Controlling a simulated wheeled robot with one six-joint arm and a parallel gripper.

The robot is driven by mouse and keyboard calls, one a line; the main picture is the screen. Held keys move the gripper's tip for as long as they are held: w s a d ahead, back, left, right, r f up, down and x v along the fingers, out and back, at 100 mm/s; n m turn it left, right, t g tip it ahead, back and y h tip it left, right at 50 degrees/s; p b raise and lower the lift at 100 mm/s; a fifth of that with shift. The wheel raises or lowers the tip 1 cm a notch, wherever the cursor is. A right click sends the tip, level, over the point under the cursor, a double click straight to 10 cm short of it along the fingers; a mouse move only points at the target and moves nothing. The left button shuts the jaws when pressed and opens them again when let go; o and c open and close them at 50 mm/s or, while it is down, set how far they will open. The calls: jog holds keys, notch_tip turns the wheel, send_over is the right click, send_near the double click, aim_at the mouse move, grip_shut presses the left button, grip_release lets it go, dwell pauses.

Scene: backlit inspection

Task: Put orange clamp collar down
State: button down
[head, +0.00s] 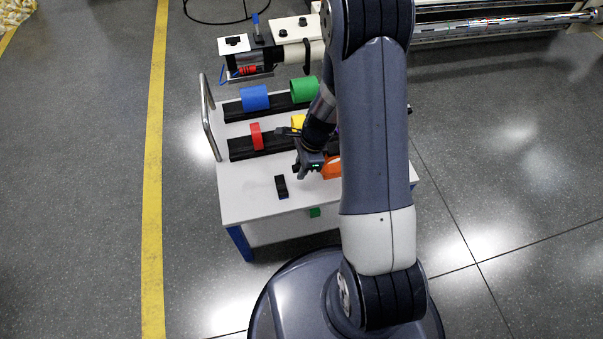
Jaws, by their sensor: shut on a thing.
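The orange clamp collar (331,168) shows beside my gripper (309,168), above the front part of the white cart top. My arm hides its right side. My gripper is shut on it. The fingertips are small and dark here, and I cannot tell whether the collar touches the cart top.
The white cart top (245,203) has bare room at front left, around a small black block (281,187). Behind are black racks with a red ring (256,136), a yellow part (298,121), a blue cylinder (254,98) and a green cylinder (304,90). A handle (210,118) edges the left.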

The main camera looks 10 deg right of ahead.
notch_tip(320, 180, down, 3)
jog(key=shift+r+b, duration=0.15)
jog(key=shift+b, duration=0.2)
jog(key=c, duration=1.3)
grip_release()
jog(key=shift+o, duration=0.2)
jog(key=p+v, duration=0.4)
jog(key=v, duration=0.8)
